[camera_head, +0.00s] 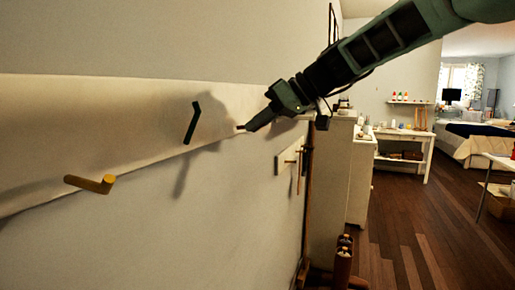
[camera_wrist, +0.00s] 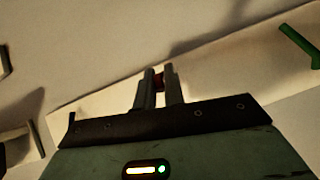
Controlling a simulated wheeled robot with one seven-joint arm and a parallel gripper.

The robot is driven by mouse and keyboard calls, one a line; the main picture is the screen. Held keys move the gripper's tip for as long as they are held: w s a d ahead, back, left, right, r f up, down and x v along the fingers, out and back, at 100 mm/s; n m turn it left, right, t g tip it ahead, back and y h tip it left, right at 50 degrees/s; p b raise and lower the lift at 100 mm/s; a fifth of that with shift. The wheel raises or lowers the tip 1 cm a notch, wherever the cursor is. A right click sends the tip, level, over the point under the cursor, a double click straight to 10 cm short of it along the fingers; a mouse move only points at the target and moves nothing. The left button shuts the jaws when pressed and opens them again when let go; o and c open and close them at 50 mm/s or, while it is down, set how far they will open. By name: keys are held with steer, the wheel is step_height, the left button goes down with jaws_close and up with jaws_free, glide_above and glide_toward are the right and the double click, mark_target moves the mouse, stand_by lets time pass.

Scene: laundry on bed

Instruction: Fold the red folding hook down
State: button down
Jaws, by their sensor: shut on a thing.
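The red folding hook (camera_head: 241,128) is on the pale wall board, and only a small red part shows at my gripper's tip. In the wrist view, the red hook (camera_wrist: 159,79) shows between the two fingertips. My gripper (camera_head: 250,127) reaches in from the upper right and is shut on the red hook; it also shows in the wrist view (camera_wrist: 159,88). The fingers hide most of the hook, so its fold angle cannot be told.
A dark green hook (camera_head: 193,122) stands on the board (camera_head: 60,110) left of my gripper. A yellow hook (camera_head: 92,184) sticks out farther left. A white cabinet (camera_head: 335,180) stands behind, beyond the wall. The wooden floor (camera_head: 400,240) at right is open.

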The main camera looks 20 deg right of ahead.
steer(key=shift+d+f+t+y+b, duration=0.2)
steer(key=shift+f+t+y+b, duration=0.3)
steer(key=shift+b, duration=1.95)
steer(key=shift+r+b, duration=0.15)
steer(key=shift+b, duration=0.75)
steer(key=c, duration=1.5)
jaws_free()
steer(key=v, duration=1.7)
steer(key=shift+s+d+f, duration=0.2)
steer(key=shift+s+f, duration=0.05)
steer(key=shift+s, duration=0.05)
steer(key=shift+a+f, duration=0.1)
